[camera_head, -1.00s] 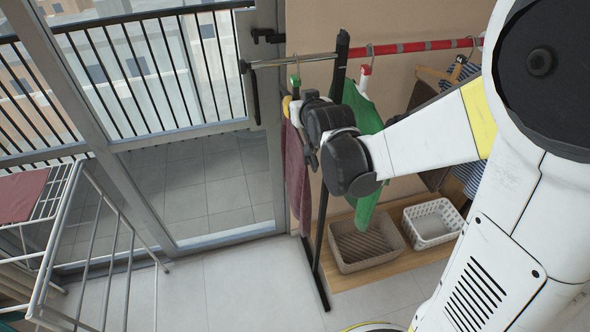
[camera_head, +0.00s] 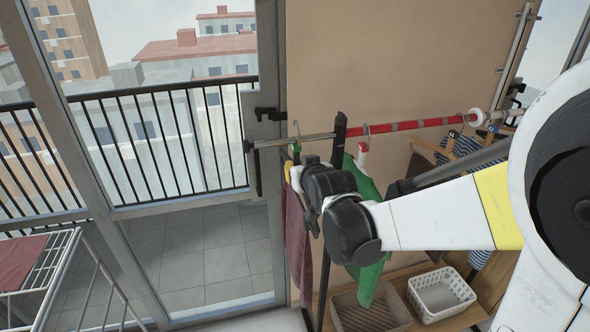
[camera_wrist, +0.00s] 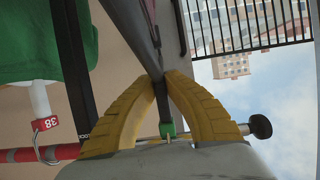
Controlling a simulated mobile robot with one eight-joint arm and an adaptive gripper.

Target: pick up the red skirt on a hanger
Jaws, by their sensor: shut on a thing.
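The red skirt (camera_head: 297,240), dark maroon in this light, hangs at the left end of the clothes rail (camera_head: 400,125). Its hanger (camera_head: 296,147) has a green part just below the hook, which also shows in the wrist view (camera_wrist: 168,129). My gripper (camera_wrist: 168,80) has its yellow fingers closed around the upper part of the hanging piece, just below the green part. In the head view my wrist covers much of the gripper (camera_head: 289,172) and part of the skirt's right side. The exact contact between fingers and hanger is hard to see.
A green garment (camera_head: 367,190) hangs just right of my wrist, beyond the black rack post (camera_head: 338,150). Striped clothes hang farther right. Two baskets (camera_head: 442,293) stand below. A glass balcony door (camera_head: 160,180) and a white drying rack (camera_head: 60,262) are at left.

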